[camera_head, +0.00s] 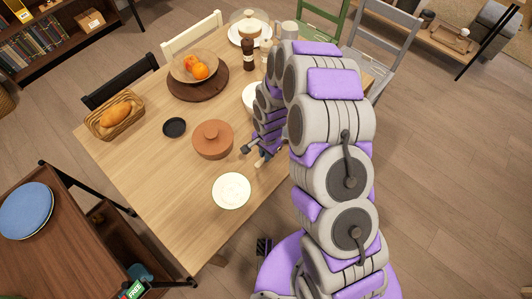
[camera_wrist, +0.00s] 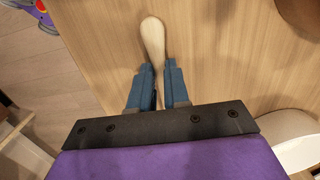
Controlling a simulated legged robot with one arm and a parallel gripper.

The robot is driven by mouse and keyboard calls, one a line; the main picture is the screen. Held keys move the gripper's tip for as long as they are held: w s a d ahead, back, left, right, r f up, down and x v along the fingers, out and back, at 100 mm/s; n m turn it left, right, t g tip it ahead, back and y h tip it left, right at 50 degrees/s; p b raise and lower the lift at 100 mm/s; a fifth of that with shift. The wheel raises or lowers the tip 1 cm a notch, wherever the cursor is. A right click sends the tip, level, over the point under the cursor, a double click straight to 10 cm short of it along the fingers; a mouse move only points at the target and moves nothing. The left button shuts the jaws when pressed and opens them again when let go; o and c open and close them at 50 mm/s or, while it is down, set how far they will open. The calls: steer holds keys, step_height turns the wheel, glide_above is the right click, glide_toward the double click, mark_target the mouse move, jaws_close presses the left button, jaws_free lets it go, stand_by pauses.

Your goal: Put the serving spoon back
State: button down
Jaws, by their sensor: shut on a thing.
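My gripper (camera_wrist: 159,72) is shut on the serving spoon (camera_wrist: 153,40) in the wrist view. The spoon is pale, with its rounded end pointing away past the blue fingertips; the rest is hidden between and behind the fingers. The wooden tabletop (camera_wrist: 215,60) lies beneath it. In the head view my gripper (camera_head: 262,158) is at the table's right side, right of the terracotta pot and above the round white plate. The spoon is too small and covered there to make out clearly.
On the table (camera_head: 170,200) are a lidded terracotta pot (camera_head: 212,140), a white plate (camera_head: 231,191), a black dish (camera_head: 174,128), a bread basket (camera_head: 115,118), a fruit bowl (camera_head: 188,66) and a dark mill (camera_head: 248,55). A white bowl (camera_head: 250,98) is partly hidden by my arm. Chairs stand around.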

steer(key=c, duration=1.1)
jaws_free()
steer(key=shift+a, duration=0.1)
steer(key=s+d+r+n+p, duration=0.1)
steer(key=s+d+r, duration=0.15)
steer(key=r, duration=0.85)
steer(key=s+d+r+n+p, duration=0.1)
steer(key=d+r+p, duration=0.15)
steer(key=r, duration=0.85)
steer(key=s+d+r+n, duration=0.2)
steer(key=s+d+r, duration=0.2)
steer(key=s, duration=0.4)
steer(key=s+d+r+n, duration=0.1)
steer(key=s+d+r, duration=0.3)
steer(key=s+r, duration=0.2)
steer(key=s+d+r+n+g, duration=0.1)
steer(key=s+d+r, duration=0.3)
steer(key=s, duration=0.7)
steer(key=shift+d+r+n+h+b, duration=0.15)
steer(key=shift+r+n+h+b, duration=0.15)
steer(key=shift+r+n+b, duration=0.35)
